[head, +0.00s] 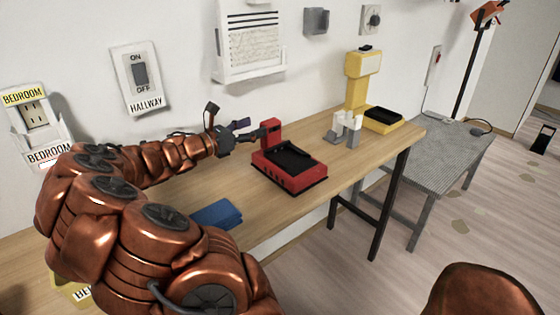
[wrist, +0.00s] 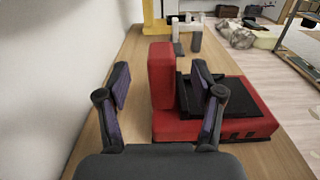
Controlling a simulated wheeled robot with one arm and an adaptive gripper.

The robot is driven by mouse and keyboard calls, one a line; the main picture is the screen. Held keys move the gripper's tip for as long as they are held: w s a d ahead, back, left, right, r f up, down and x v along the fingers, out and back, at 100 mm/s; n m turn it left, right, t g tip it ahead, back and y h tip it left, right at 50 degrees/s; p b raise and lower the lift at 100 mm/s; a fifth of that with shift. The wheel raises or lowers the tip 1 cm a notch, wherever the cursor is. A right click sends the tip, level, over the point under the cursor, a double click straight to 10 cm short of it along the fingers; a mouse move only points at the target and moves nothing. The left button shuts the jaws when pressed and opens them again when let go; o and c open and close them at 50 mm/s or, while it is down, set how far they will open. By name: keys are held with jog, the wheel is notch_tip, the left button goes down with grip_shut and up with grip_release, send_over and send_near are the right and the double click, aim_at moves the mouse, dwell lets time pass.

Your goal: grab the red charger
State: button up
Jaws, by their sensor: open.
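The red charger (head: 289,171) stands on the wooden table, with a black slab on its flat base and an upright red block at its left end. In the wrist view the upright block of the red charger (wrist: 161,76) rises between my two fingers, beyond the fingertips or level with them; I cannot tell which. My gripper (head: 245,132) is open, just left of the upright block in the head view. In the wrist view the fingers of my gripper (wrist: 160,78) are spread to either side of the block, and the right finger overlaps the black slab.
A yellow charger-like unit (head: 382,121) and a yellow stand (head: 357,85) are at the table's far end, with small white and grey blocks (head: 345,128) nearby. A blue object (head: 217,214) lies near the front edge. The wall is close on the left. A grey table (head: 440,155) stands beyond.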

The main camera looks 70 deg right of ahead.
aim_at(270, 121)
jog(key=shift+f+b+x, duration=0.2)
jog(key=shift+x, duration=0.95)
jog(key=shift+f+b+x, duration=0.15)
jog(key=shift+b+x, duration=0.05)
jog(key=shift+x, duration=1.95)
jog(key=shift+c, duration=0.2)
grip_shut()
jog(key=shift+r, duration=0.1)
